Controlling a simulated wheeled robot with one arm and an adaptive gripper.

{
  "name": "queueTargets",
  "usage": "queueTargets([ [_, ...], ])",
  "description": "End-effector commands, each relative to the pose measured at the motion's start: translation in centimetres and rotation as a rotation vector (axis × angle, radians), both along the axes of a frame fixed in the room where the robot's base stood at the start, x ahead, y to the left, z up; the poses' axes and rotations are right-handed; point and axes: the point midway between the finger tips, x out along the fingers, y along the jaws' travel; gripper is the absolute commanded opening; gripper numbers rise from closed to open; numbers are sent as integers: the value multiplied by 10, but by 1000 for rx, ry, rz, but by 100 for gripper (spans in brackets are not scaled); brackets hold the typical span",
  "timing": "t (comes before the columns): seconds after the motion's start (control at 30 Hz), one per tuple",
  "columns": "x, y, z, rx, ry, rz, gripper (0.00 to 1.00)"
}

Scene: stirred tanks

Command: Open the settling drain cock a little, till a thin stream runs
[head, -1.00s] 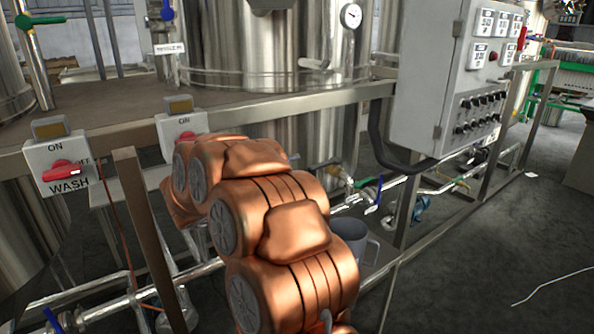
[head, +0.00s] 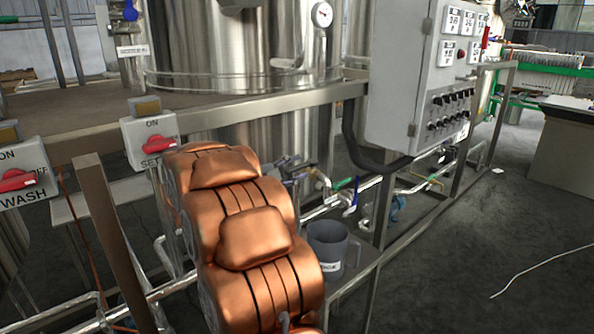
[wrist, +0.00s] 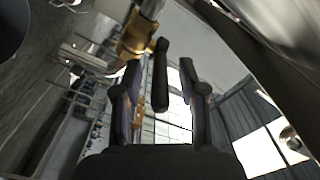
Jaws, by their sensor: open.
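My gripper (wrist: 160,95) is open in the wrist view. A dark lever handle (wrist: 160,75) on a brass-coloured cock body (wrist: 138,35) shows between its two fingers, with gaps on both sides. In the head view my gripper (head: 290,170) is partly hidden behind my copper arm, below the settling tank (head: 275,135). A grey jug (head: 326,245) with a label stands upright on a low shelf, below and right of the gripper. I see no stream.
A control cabinet (head: 408,75) hangs at upper right. The right floor is mostly clear.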

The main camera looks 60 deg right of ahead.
Motion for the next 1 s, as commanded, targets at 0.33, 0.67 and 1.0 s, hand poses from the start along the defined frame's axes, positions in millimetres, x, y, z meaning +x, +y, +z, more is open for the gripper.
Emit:
queueTargets([
  [0.33, -1, -6, 0, 2, 0, 2, 41],
  [0.67, -1, -5, 0, 1, 0, 2, 16],
  [1.0, -1, -5, 0, 1, 1, 2, 0],
])
